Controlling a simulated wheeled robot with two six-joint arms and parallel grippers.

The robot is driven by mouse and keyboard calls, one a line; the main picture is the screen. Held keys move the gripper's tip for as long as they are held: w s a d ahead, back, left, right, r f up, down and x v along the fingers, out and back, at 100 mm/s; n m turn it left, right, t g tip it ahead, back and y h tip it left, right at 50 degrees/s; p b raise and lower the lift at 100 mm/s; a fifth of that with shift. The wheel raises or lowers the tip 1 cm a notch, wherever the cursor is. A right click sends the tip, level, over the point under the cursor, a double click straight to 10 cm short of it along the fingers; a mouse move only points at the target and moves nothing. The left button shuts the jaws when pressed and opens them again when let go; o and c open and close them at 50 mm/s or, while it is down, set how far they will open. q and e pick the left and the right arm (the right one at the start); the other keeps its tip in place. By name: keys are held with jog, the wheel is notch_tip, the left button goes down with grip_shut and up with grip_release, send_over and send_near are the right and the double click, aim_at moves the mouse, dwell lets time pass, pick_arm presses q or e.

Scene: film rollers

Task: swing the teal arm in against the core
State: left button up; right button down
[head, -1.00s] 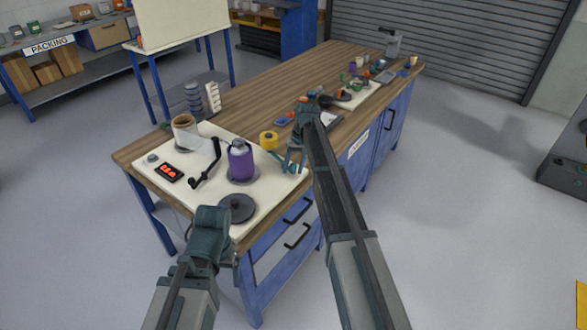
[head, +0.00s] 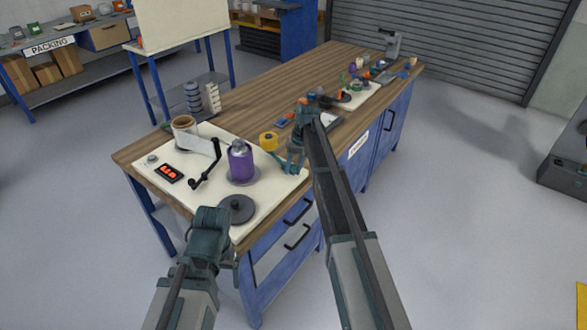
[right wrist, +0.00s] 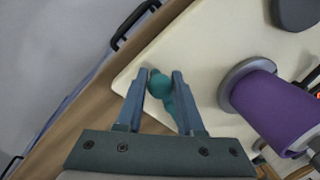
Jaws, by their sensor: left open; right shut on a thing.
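The teal arm (right wrist: 161,86) has a rounded end and lies near the edge of the cream board (right wrist: 205,45). My right gripper (right wrist: 160,74) is shut on that end, one finger on each side. In the head view my right gripper (head: 296,165) is over the board's right corner, and it partly hides the teal arm (head: 281,159). The purple core (head: 241,163) stands upright on a grey round base, left of the gripper and apart from it. It also shows in the right wrist view (right wrist: 278,108). My left gripper (head: 232,262) is open by the bench's front, its fingers mostly hidden.
The board holds a dark disc (head: 237,208), a black cranked bar (head: 205,168), a brown roll (head: 183,127) with a pale sheet, and a red-lit display (head: 169,173). Tools lie further along the bench (head: 270,85).

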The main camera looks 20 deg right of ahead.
jog(key=shift+d, duration=0.1)
dwell(0.7)
jog(key=n, duration=0.1)
jog(key=w+d+n, duration=0.1)
jog(key=n, duration=0.1)
jog(key=shift+d+n+g, duration=0.3)
jog(key=shift+g, duration=0.1)
jog(key=shift+w+d+n+g, duration=0.15)
jog(key=shift+w+d+n, duration=0.15)
jog(key=shift+n, duration=0.5)
jog(key=shift+w+d+n+g, duration=0.15)
jog(key=shift+w+d+n, duration=0.15)
jog(key=shift+n, duration=0.5)
jog(key=c, duration=0.5)
grip_release()
jog(key=shift+c, duration=0.2)
jog(key=shift+r, duration=0.1)
jog(key=p+v, duration=1.3)
jog(key=shift+r+p, duration=0.3)
